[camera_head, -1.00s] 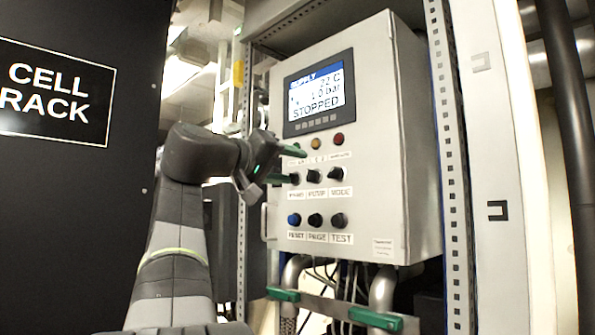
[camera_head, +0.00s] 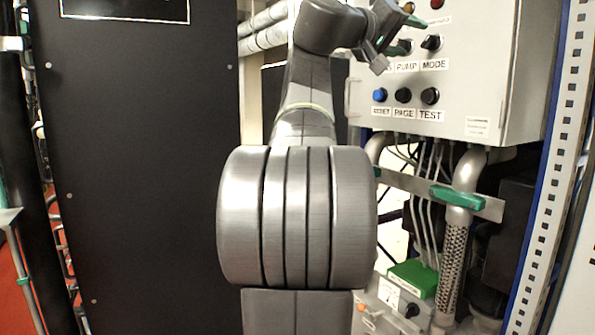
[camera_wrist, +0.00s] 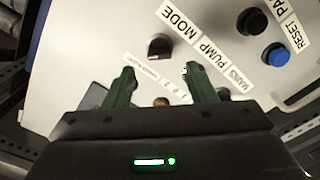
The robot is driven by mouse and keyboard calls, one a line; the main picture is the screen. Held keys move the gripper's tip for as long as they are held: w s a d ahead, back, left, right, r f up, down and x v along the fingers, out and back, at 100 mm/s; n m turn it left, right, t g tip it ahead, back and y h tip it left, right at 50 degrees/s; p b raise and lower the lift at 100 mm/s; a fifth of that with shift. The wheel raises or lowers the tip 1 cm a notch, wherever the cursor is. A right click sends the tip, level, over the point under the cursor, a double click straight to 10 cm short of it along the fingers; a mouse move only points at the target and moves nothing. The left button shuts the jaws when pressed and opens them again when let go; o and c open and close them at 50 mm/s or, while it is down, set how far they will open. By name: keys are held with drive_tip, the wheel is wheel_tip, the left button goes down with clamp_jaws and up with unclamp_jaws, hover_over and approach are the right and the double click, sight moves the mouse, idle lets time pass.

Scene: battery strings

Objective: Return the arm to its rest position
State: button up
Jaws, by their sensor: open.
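My gripper (camera_head: 405,36) is in front of the control box (camera_head: 492,75), at the upper row of knobs in the head view. Its two green fingers are apart and nothing shows between them. In the wrist view my gripper (camera_wrist: 159,74) faces the box panel, with the fingers spread. The MODE knob (camera_head: 432,42) is just right of the gripper; the PUMP knob (camera_head: 404,47) is close to the lower finger. I cannot tell whether a finger touches it. The gripper hides the knob left of PUMP. My arm bends up behind my large grey joint.
Pipes and cables hang under the box, with a green-topped unit (camera_head: 414,279) lower down. A black rack panel (camera_head: 150,170) stands left, a perforated rail (camera_head: 545,210) right.

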sight(425, 41)
drive_tip(key=p+x, duration=0.1)
drive_tip(key=x, duration=0.5)
drive_tip(key=shift+a, duration=0.1)
